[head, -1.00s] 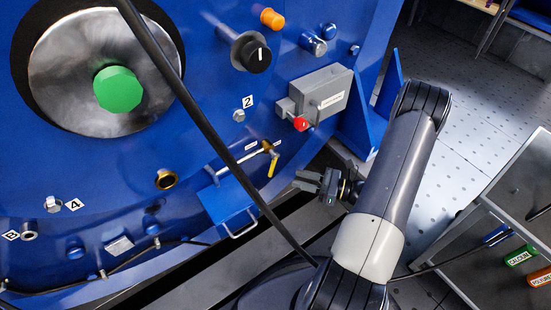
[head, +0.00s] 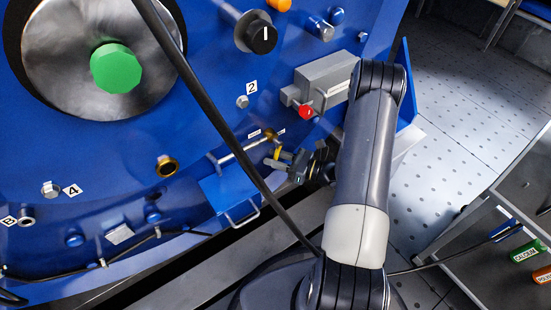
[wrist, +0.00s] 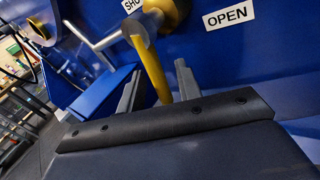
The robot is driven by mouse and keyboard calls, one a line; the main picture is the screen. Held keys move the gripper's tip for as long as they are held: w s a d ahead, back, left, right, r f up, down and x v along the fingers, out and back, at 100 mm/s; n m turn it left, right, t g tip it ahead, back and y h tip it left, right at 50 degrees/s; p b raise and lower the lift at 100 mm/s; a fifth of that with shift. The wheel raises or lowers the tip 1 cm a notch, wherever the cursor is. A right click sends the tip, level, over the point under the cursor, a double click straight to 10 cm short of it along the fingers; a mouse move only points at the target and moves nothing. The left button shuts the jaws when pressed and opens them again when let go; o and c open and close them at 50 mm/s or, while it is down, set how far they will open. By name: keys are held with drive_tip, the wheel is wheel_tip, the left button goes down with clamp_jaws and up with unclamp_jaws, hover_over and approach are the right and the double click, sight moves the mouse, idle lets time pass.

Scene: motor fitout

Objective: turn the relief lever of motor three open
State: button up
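The yellow relief lever (wrist: 150,62) hangs down from a brass valve (wrist: 172,10) in the wrist view. An OPEN label (wrist: 228,15) is to the right of the valve, and a partly cut-off label (wrist: 131,4) is to its left. My gripper (wrist: 157,84) is open, with the lower end of the lever showing between its two fingers. I cannot tell whether either finger touches it. In the head view the lever (head: 277,153) is partly hidden by my gripper (head: 281,160) at the blue motor housing (head: 120,180).
A metal pipe (head: 240,151) runs left from the valve, above a blue box with a wire handle (head: 228,193). A grey box with a red knob (head: 305,111) sits above. A black cable (head: 215,110) crosses in front of the housing. A cart (head: 480,225) stands at right.

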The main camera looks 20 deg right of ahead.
drive_tip(key=shift+c, duration=0.4)
clamp_jaws()
